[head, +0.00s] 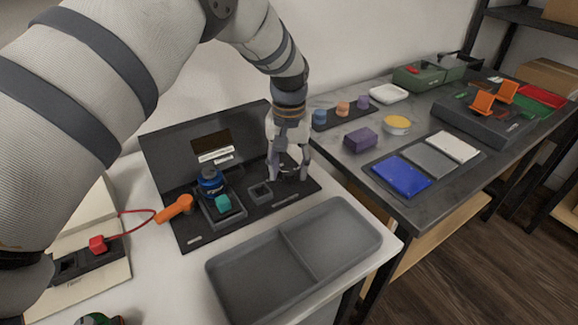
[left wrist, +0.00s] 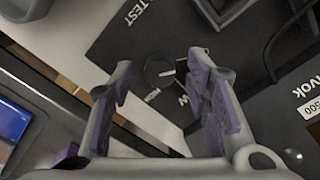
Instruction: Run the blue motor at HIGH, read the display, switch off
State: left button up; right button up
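The blue motor (head: 210,184) stands upright in a grey cradle on the black test board, with a teal block (head: 223,202) in front of it. The display (head: 211,143) on the upright back panel is dark, with no reading I can make out. My left gripper (head: 289,175) points down over the board's right end. In the left wrist view its fingers (left wrist: 161,80) are open, on either side of a round dark knob (left wrist: 160,71) with a pale pointer mark. Contact with the knob cannot be told. Small white lettering is beside the knob. My right gripper is not in view.
A small square grey socket (head: 260,192) is left of the gripper. A grey two-part tray (head: 292,252) sits in front of the board. A second table (head: 330,160) with parts stands right, across a gap.

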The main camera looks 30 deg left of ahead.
aim_at(289, 172)
pick_arm(q)
notch_tip(289, 172, up, 12)
dwell(0.5)
dwell(0.3)
